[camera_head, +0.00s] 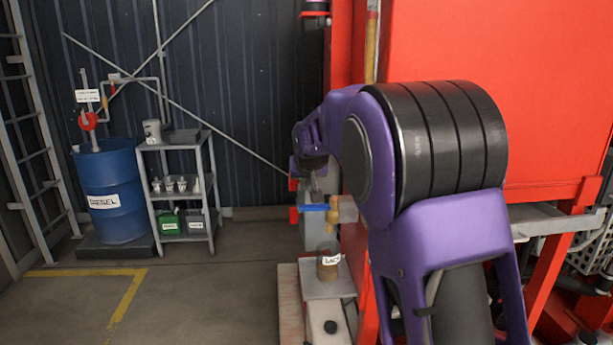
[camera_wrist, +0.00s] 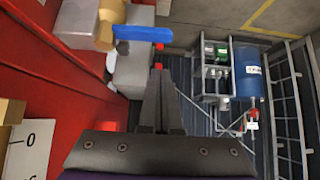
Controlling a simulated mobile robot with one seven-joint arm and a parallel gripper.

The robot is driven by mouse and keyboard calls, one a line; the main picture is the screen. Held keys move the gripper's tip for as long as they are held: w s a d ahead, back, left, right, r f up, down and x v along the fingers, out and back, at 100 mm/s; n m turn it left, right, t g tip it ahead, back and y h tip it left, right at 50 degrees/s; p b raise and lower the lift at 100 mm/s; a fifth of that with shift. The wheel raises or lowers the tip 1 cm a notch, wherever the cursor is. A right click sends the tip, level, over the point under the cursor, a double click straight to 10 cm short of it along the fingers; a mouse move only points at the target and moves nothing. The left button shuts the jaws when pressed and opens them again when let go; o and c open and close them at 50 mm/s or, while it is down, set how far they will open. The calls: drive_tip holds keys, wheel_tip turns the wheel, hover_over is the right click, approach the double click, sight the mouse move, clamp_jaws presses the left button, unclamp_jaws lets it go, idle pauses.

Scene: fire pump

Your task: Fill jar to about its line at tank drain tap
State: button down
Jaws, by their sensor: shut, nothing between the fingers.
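The brass drain tap (camera_head: 334,213) sticks out from the side of the red tank (camera_head: 487,90), with its blue lever (camera_head: 314,207) pointing left in the head view. In the wrist view the tap (camera_wrist: 109,25) and blue lever (camera_wrist: 143,33) are at the top left. A labelled jar (camera_head: 327,266) stands upright on a small grey stand below the tap; its level and line are too small to read. My gripper (camera_head: 315,190) is just above the lever, partly hidden by my arm. Its fingers (camera_wrist: 163,85) are together and empty, apart from the lever in the picture.
A blue diesel drum (camera_head: 110,215) and a grey shelf rack (camera_head: 180,145) with cups and cans stand at the back left. A ladder (camera_head: 35,130) leans at far left. The floor between (camera_head: 205,290) is clear. A white scale marked 0 (camera_wrist: 25,150) shows in the wrist view.

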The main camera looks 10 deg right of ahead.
sight(302, 210)
drive_tip(key=f, duration=0.4)
drive_tip(key=shift+w+f, duration=0.35)
drive_tip(key=shift+f, duration=0.05)
drive_tip(key=shift+a+f, duration=0.1)
drive_tip(key=shift+f+h+b, duration=0.15)
drive_tip(key=shift+h+b, duration=0.15)
drive_tip(key=shift+b, duration=0.15)
drive_tip(key=shift+a+f+b, duration=0.1)
drive_tip(key=shift+f+b, duration=0.05)
drive_tip(key=shift+b, duration=0.15)
drive_tip(key=b, duration=0.1)
drive_tip(key=f+n+h+b, duration=0.1)
drive_tip(key=b, duration=0.1)
drive_tip(key=shift+a+f+h, duration=0.3)
drive_tip(key=shift+f+n+h+b, duration=0.5)
drive_tip(key=shift+h+b, duration=0.3)
drive_tip(key=shift+b, duration=0.4)
drive_tip(key=shift+r, duration=0.2)
